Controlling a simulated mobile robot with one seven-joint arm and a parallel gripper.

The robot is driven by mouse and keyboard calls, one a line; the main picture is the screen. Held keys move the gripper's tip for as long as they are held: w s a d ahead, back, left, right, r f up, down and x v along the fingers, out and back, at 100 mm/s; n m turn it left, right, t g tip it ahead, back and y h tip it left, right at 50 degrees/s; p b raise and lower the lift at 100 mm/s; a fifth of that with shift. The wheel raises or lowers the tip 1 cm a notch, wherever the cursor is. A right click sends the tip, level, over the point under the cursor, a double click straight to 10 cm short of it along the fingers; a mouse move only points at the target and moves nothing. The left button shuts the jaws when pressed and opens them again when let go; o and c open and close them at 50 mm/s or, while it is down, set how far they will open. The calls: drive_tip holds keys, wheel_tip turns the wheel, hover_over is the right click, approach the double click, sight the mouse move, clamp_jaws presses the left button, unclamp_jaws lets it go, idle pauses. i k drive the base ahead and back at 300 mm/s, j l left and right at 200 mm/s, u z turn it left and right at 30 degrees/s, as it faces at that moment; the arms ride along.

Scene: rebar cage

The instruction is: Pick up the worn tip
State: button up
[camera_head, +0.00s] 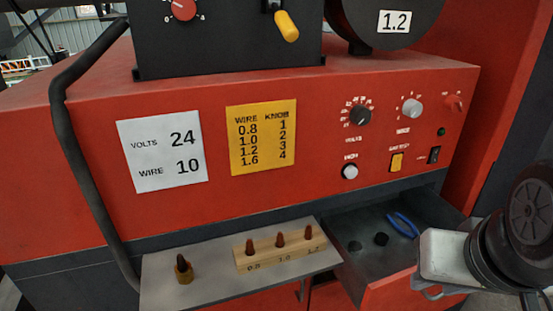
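A dark, brownish tip (181,260) stands upright in a short brass-coloured holder (185,275) at the left end of the grey shelf. It is darker than the copper-red tips in the wooden rack, and wear on it is too small to make out. The rack (255,259) holds three upright tips, the left tip (249,247), the middle tip (280,240) and the right tip (309,233), above the marks 0.8, 1.0 and 1.2. My arm's grey and black end links are at the lower right, over the drawer, far from the brass holder. My gripper's fingers do not show.
The grey shelf (215,278) juts from the red machine (90,150). An open drawer (365,255) right of it holds blue-handled pliers (403,224) and two small dark pieces. A black cable (80,170) hangs left of the shelf. A white card reads volts 24, wire 10.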

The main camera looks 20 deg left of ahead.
sight(181, 261)
drive_tip(key=k+j+u, duration=0.2)
drive_tip(key=u, duration=1.35)
drive_tip(key=i+l+u, duration=0.1)
drive_tip(key=u, duration=0.6)
